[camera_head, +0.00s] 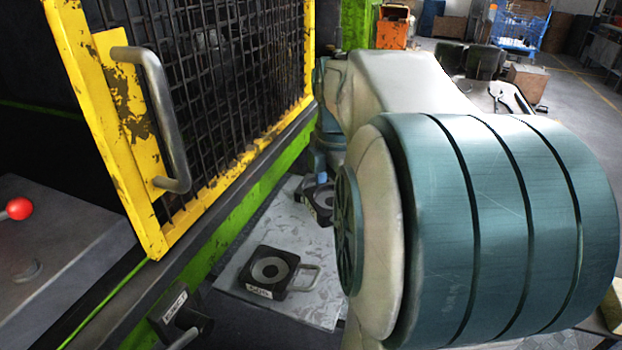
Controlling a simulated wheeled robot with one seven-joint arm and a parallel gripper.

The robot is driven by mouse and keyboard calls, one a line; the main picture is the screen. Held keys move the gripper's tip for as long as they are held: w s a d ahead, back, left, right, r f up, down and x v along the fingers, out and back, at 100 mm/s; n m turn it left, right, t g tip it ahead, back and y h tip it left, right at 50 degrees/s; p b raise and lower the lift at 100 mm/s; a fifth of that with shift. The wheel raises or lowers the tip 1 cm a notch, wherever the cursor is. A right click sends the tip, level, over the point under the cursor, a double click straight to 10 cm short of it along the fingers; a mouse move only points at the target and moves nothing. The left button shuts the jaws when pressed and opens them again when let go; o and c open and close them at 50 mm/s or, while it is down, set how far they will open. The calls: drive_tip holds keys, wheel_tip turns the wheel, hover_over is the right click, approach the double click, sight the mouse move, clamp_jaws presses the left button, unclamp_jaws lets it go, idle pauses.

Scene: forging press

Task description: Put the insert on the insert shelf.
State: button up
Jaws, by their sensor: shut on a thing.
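A dark square insert (318,198) with a round ring in it shows at the back of a pale metal shelf plate (315,312), partly hidden by my arm. The end of my arm, with my gripper (322,178), comes down right at this insert. The fingers are mostly hidden behind my large arm joint, and the gripper is shut on the insert. I cannot tell whether that insert touches the plate. A second dark insert (268,270), with a grey ring, a white label and a metal loop handle, lies flat on the plate nearer to me.
A yellow mesh guard (150,120) with a steel handle stands at left, above a green press frame (235,220). A black labelled block (180,318) with a handle sits at the lower front. A red knob (19,208) is at far left. Open floor lies at the far right.

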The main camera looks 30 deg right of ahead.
drive_tip(key=w+a+f, duration=0.1)
drive_tip(key=w, duration=0.1)
drive_tip(key=w+a+f, duration=0.1)
drive_tip(key=w+a, duration=0.1)
drive_tip(key=w+a+f, duration=0.1)
drive_tip(key=w+f, duration=0.1)
drive_tip(key=shift+a+f, duration=0.1)
drive_tip(key=shift+a, duration=0.15)
drive_tip(key=shift+f, duration=2)
drive_tip(key=shift+f, duration=0.15)
drive_tip(key=o, duration=2)
drive_tip(key=shift+s+f, duration=0.1)
drive_tip(key=shift+c, duration=0.2)
wheel_tip(320, 180, up, 12)
drive_tip(key=p, duration=0.1)
drive_tip(key=shift+r, duration=0.2)
